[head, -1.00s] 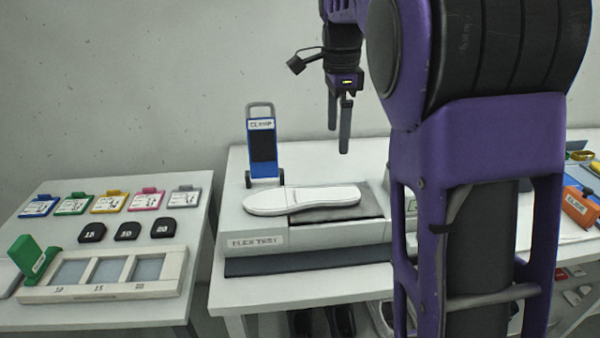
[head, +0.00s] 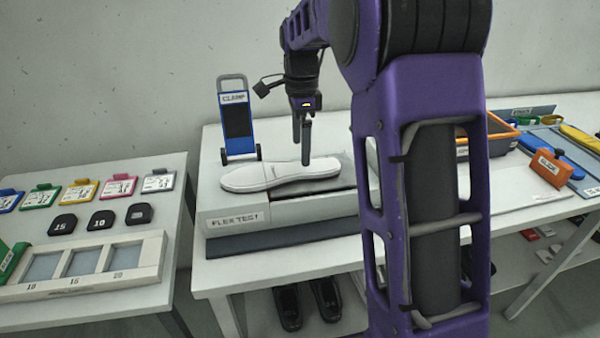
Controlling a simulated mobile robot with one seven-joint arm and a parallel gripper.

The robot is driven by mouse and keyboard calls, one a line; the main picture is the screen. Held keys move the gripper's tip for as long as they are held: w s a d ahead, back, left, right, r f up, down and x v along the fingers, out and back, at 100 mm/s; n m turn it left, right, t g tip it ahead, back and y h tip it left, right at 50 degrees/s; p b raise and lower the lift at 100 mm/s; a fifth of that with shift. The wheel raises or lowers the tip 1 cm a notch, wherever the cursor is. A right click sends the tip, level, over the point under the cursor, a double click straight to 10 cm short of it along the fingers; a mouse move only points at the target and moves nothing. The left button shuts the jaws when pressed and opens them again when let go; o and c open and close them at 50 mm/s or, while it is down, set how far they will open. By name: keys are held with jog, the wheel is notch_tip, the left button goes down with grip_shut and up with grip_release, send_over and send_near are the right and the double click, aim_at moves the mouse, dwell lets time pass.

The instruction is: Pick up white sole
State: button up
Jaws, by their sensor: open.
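The white sole (head: 278,176) lies flat on top of the flex test machine (head: 233,212), its toe to the left and its other end on the dark plate at the right. My gripper (head: 302,158) is open and empty, with its two dark fingers pointing down. In the picture the fingertips overlap the right part of the sole. I cannot tell whether they are above it or behind it.
A blue clamp (head: 237,128) stands upright behind the sole. A left table holds coloured tags, black numbered pieces and a tray with three compartments (head: 151,248). An orange block (head: 552,168) and an orange-rimmed bin (head: 503,130) are at right. Black shoes (head: 288,306) sit below the table.

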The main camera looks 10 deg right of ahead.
aim_at(300, 167)
jog(key=shift+w+f+b, duration=0.15)
jog(key=shift+f+b, duration=0.25)
jog(key=shift+f, duration=2.35)
jog(key=shift+c, duration=0.2)
jog(key=shift+a, duration=0.1)
jog(key=c, duration=1.4)
